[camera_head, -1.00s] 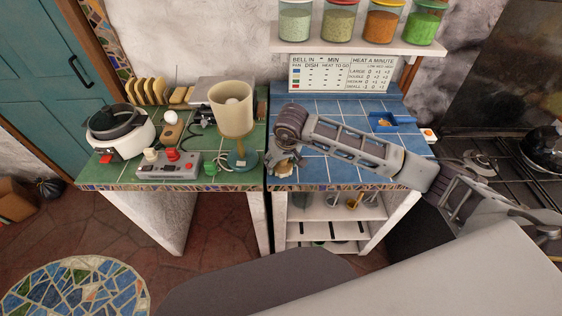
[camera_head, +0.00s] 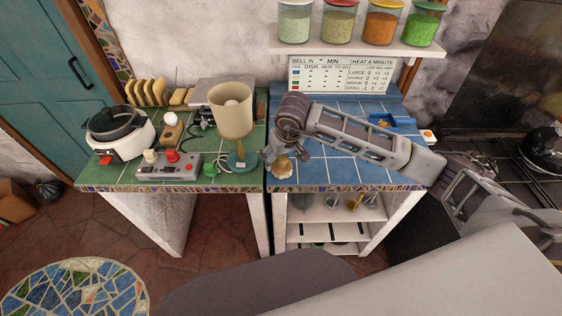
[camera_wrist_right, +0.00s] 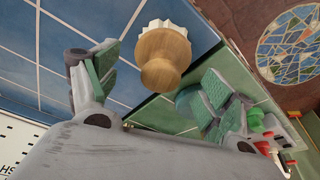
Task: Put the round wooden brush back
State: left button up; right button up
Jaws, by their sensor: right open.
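The round wooden brush (camera_wrist_right: 163,55) has a turned wooden knob and pale scalloped bristles. In the right wrist view it lies between the two fingers of my right gripper (camera_wrist_right: 155,80), with gaps on both sides. In the head view the brush (camera_head: 284,173) is a small tan shape at the front left of the blue-tiled counter (camera_head: 335,172). My right gripper (camera_head: 289,162) is over it, open, and partly hides it. I cannot tell how the brush rests. My left gripper is not in view.
A lamp (camera_head: 232,112), a control box (camera_head: 168,166) and a white cooker (camera_head: 122,135) stand on the green counter at left. A blue tray (camera_head: 405,123) is at the back right, partly behind my arm. A shelf of jars (camera_head: 350,42) hangs above.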

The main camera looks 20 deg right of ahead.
aim_at(285, 170)
jog(key=v, duration=0.7)
jog(key=shift+b, duration=0.3)
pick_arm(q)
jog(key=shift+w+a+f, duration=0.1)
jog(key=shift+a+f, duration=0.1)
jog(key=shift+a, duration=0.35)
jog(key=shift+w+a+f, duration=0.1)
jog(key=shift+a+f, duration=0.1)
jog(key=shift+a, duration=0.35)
pick_arm(e)
jog(key=shift+s+r, duration=0.15)
jog(key=shift+r, duration=0.35)
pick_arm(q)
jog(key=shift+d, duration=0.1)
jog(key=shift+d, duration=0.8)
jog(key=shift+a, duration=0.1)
pick_arm(e)
jog(key=shift+f, duration=0.1)
